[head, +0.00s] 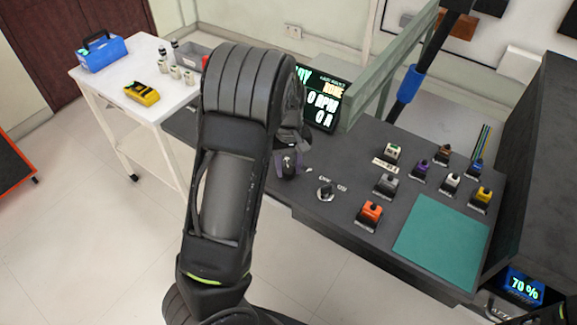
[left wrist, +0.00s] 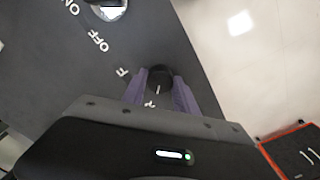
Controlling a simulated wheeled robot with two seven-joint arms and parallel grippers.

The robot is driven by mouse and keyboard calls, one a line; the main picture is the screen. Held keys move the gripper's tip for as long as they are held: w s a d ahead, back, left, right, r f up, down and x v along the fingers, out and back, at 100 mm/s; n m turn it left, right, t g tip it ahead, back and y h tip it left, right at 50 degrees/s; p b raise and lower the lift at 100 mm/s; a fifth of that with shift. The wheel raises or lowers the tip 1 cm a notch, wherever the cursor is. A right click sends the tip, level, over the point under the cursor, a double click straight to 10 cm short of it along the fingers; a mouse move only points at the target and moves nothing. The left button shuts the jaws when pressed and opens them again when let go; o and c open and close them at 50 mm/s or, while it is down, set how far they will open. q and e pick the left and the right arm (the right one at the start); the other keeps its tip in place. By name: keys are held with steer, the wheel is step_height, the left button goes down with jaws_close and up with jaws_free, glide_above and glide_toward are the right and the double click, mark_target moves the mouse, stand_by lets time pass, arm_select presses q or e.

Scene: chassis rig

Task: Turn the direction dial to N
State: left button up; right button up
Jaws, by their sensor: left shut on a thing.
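The direction dial (left wrist: 159,80) is a small black round knob on the dark panel in the left wrist view. A white F and a partly hidden white R are printed beside it; no N can be seen. A short pale mark shows on the knob, but its exact setting is unclear. My left gripper (left wrist: 160,92) has its purple fingers shut on the dial, one on each side. In the head view my left gripper (head: 289,165) is at the panel's front edge, and my arm and fingers hide the dial. My right gripper is not in view.
An ON/OFF switch (head: 325,194) stands right of my left gripper. A display (head: 323,98) behind it is partly covered by my arm. Several coloured connector blocks and a green mat (head: 440,246) lie farther right. A white table (head: 130,75) stands at the left.

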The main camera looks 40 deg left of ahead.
arm_select(q)
jaws_close()
steer(key=m+b, duration=0.1)
steer(key=m, duration=0.3)
steer(key=shift+f, duration=0.1)
steer(key=shift+m+b, duration=1)
steer(key=shift+m, duration=1.4)
steer(key=o, duration=0.9)
jaws_free()
steer(key=shift+c, duration=0.2)
